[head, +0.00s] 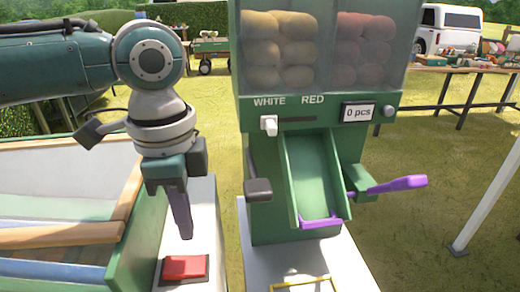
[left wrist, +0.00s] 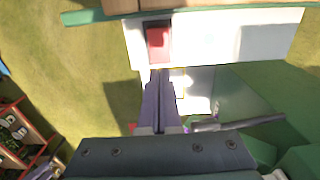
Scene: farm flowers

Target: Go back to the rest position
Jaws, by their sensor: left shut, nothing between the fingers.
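My left gripper (head: 183,232) hangs with its fingers pointing down, a little above a red button (head: 185,267) on a dark base. The fingers are together and hold nothing. In the left wrist view the shut fingers (left wrist: 160,85) point toward the red button (left wrist: 158,40), which sits on a white surface. They appear apart from the button, though the exact gap is hard to judge. My right gripper does not show in either view.
A green dispenser (head: 300,120) with WHITE and RED bins, a "0 pcs" display (head: 358,112) and a purple-handled lever (head: 397,185) stands to the right. A green wooden crate (head: 135,240) is at left. A table (head: 470,70) with items stands behind right. Grass lies between.

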